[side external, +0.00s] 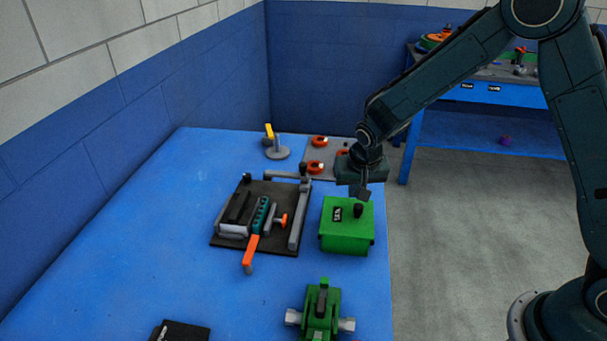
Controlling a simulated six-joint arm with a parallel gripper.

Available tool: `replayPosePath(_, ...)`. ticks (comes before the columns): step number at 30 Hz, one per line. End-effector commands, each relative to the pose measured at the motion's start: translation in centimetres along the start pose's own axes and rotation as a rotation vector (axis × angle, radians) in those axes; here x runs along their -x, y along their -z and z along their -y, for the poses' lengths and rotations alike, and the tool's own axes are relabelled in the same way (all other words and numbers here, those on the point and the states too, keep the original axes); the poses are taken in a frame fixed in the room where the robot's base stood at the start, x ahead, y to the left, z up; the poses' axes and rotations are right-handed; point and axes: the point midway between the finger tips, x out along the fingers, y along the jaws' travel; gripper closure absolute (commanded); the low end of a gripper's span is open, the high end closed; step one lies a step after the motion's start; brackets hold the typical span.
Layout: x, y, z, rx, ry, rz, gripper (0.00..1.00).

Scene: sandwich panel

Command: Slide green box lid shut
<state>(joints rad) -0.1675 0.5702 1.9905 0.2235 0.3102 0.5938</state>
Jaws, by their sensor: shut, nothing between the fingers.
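The green box (345,240) stands on the blue table near its right edge. Its green lid (337,204) lies on top and bears a dark label and a black knob (358,210). From this view I cannot tell whether the lid is fully shut. My gripper (363,195) is shut and empty, pointing down just above the far right part of the lid, close to the knob. I cannot tell whether the fingertips touch the knob or the lid.
A dark fixture plate (228,242) with an orange-handled clamp stands left of the box. A green device (322,308) is in front. A grey panel with orange rings (319,141) and a grey stand with a yellow top (277,152) are behind. The left table surface is clear.

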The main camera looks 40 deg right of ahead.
Motion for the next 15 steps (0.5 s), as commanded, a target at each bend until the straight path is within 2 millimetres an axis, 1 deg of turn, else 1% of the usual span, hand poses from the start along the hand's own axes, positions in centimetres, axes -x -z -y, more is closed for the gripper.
replayPosePath(3,-0.4,1.5,-0.1,-0.006,0.0,-0.005,1.0)
replayPosePath(10,2.3,1.5,0.0,-0.004,0.002,-0.01,1.0)
replayPosePath(15,4.7,1.5,0.0,-0.004,0.002,-0.01,1.0)
